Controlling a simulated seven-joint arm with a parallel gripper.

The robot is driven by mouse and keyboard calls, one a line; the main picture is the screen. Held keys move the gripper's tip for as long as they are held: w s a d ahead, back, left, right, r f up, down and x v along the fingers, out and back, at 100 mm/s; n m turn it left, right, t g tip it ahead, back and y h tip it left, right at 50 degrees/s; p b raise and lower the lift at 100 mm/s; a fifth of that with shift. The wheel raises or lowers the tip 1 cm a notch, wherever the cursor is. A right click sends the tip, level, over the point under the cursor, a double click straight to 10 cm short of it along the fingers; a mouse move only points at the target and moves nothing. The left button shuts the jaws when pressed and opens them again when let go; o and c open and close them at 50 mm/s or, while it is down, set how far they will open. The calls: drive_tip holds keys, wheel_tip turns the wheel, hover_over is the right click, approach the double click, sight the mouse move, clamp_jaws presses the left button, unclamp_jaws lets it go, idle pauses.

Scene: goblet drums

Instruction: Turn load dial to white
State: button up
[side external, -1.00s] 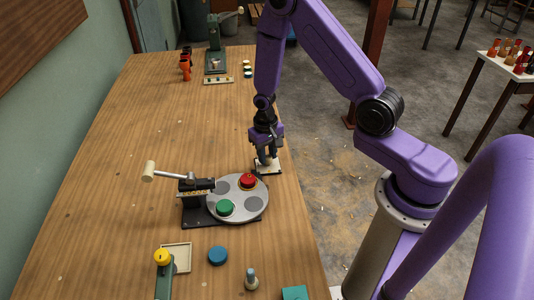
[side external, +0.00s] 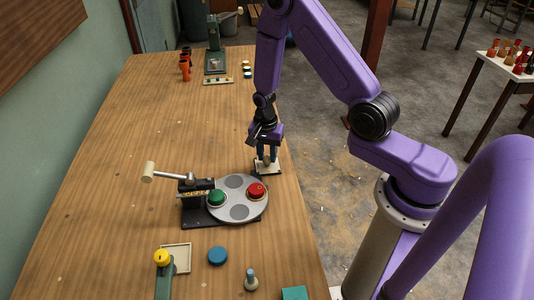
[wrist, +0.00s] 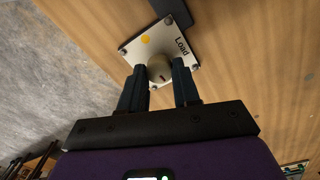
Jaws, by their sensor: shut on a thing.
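The load dial (wrist: 159,69) is a pale round knob on a white plate (wrist: 130,51) printed "Load", with a yellow dot beside the knob. In the side view the plate (side external: 267,168) lies near the table's right edge, behind the grey turntable. My gripper (wrist: 160,80) points down over the plate and is shut on the knob, one dark finger on each side. It also shows in the side view (side external: 267,158). I see no white mark clearly, and which way the dial points is too small to tell.
The grey turntable (side external: 237,212) carries a green piece (side external: 216,198) and a red piece (side external: 256,191). A press with a lever (side external: 168,170) stands at its left. A blue disc (side external: 218,256) and a small stamp-like piece (side external: 251,281) lie nearer. The table's far middle is clear.

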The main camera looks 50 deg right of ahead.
sight(265, 156)
drive_tip(key=shift+m, duration=0.5)
drive_tip(key=o, duration=1.1)
drive_tip(key=shift+c, duration=0.2)
drive_tip(key=shift+r, duration=0.1)
wheel_tip(265, 156, up, 17)
drive_tip(key=shift+w+r, duration=0.15)
drive_tip(key=shift+w, duration=0.15)
drive_tip(key=shift+a, duration=0.1)
